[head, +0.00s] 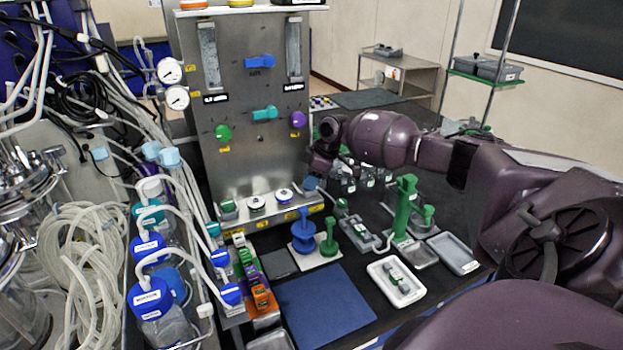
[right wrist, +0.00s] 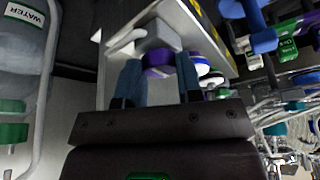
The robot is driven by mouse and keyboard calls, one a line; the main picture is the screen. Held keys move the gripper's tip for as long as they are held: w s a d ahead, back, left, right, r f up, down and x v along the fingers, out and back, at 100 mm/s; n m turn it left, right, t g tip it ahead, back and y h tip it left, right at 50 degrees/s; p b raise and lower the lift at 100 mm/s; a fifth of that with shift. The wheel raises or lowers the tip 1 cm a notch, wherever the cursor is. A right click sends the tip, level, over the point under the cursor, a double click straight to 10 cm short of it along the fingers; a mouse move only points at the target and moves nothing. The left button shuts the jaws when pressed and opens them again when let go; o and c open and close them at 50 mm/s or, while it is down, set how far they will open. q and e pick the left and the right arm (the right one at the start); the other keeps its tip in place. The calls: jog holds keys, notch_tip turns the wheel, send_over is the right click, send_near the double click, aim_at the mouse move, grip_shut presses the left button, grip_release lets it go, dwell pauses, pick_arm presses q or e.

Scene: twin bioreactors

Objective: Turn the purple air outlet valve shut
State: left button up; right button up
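A purple round part (right wrist: 157,62) with a grey block (right wrist: 160,36) behind it shows in the right wrist view. My right gripper (right wrist: 159,70) has its two blue fingers apart, one on each side of the purple part; I cannot tell if they touch it. In the head view the right gripper (head: 314,178) is by the right end of the panel's bottom ledge, and hides that end. A purple knob (head: 298,119) also sits on the panel's face, above the gripper and clear of it. I cannot tell which purple part is the air outlet valve. My left gripper is not in view.
The steel panel (head: 270,165) also carries a green knob (head: 223,132), a teal valve (head: 265,113) and a blue valve (head: 260,61). Tubing and bottles crowd the left. A blue mat (head: 322,305) lies clear in front.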

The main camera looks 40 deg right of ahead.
jog(key=shift+c, duration=1.1)
jog(key=shift+s+a+r+m+h+p, duration=0.15)
jog(key=shift+m+h+p, duration=0.15)
jog(key=shift+m+p, duration=0.8)
jog(key=shift+m+t+p, duration=0.3)
jog(key=shift+m+p, duration=0.2)
jog(key=shift+p, duration=0.6)
jog(key=m+h, duration=0.1)
jog(key=m, duration=0.1)
jog(key=shift+m+p, duration=0.3)
jog(key=shift+m, duration=0.1)
jog(key=m+h, duration=0.1)
jog(key=m, duration=0.2)
jog(key=m+h, duration=0.1)
jog(key=m, duration=0.1)
jog(key=shift+a+h, duration=0.25)
jog(key=shift+h, duration=0.05)
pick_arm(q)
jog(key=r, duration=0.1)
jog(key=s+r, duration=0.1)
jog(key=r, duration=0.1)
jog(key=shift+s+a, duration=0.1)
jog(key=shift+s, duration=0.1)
pick_arm(e)
jog(key=m, duration=0.2)
jog(key=m+h, duration=0.1)
jog(key=m, duration=0.2)
jog(key=shift+a+h, duration=0.1)
jog(key=shift+h, duration=0.2)
jog(key=shift+m, duration=0.3)
